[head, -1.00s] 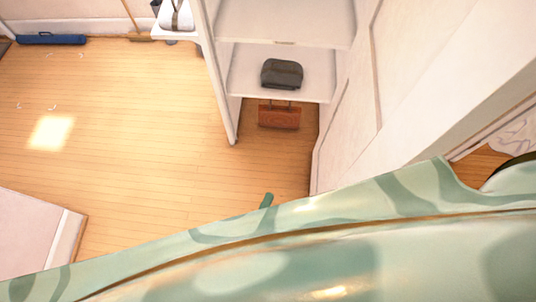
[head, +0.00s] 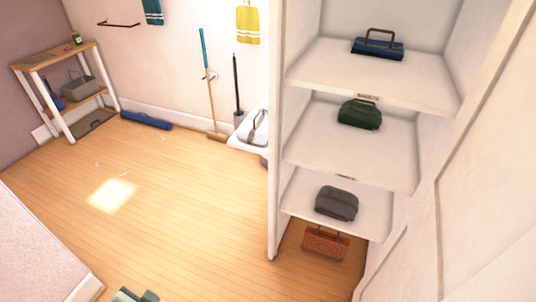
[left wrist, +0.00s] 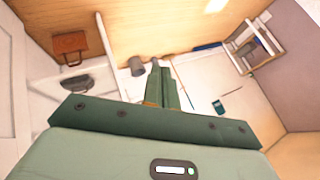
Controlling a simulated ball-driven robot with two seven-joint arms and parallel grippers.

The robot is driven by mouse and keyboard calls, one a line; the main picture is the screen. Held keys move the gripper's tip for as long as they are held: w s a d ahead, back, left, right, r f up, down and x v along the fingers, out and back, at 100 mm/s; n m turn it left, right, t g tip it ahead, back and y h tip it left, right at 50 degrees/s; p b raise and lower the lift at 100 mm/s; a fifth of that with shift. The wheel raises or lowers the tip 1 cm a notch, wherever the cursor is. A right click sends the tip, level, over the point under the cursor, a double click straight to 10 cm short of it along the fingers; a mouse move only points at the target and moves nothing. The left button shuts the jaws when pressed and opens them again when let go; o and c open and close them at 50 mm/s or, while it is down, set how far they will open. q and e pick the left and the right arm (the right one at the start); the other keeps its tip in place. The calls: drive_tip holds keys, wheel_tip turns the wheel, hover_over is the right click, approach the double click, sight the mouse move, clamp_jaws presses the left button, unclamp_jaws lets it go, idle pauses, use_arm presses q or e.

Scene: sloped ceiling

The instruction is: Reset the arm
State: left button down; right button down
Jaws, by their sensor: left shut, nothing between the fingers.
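My left gripper (left wrist: 160,70) points away from the camera in the left wrist view, its green fingers together with nothing between them. In the head view only a small green part of it (head: 135,295) shows at the bottom edge, over the wooden floor. It touches nothing that I can see. My right arm and gripper are not in view.
A white shelf unit (head: 365,75) on the right holds blue (head: 378,47), green (head: 359,114) and grey (head: 336,203) cases; a brown case (head: 325,242) sits below. A low white wall (head: 40,245) stands at lower left. The middle floor (head: 170,200) is clear.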

use_arm(q)
drive_tip(key=s+a+r+m+g+y, duration=0.1)
drive_tip(key=s+a+r+y, duration=0.15)
drive_tip(key=a, duration=0.25)
drive_tip(key=s+d+f+g+h, duration=0.1)
drive_tip(key=s+d+f, duration=0.1)
drive_tip(key=f, duration=0.8)
drive_tip(key=s+d+f+g+h, duration=0.1)
drive_tip(key=s+d+f+h, duration=0.1)
drive_tip(key=f, duration=0.7)
drive_tip(key=s+d+f+g+h, duration=0.1)
drive_tip(key=s+f, duration=0.1)
drive_tip(key=f, duration=0.8)
drive_tip(key=s+f+n+g, duration=0.1)
drive_tip(key=s+f, duration=0.5)
drive_tip(key=s, duration=0.3)
drive_tip(key=s+f+n+g+h, duration=0.1)
drive_tip(key=s+f+n+g, duration=0.1)
drive_tip(key=s+f, duration=0.5)
drive_tip(key=shift+s+b, duration=0.35)
drive_tip(key=shift+s, duration=0.6)
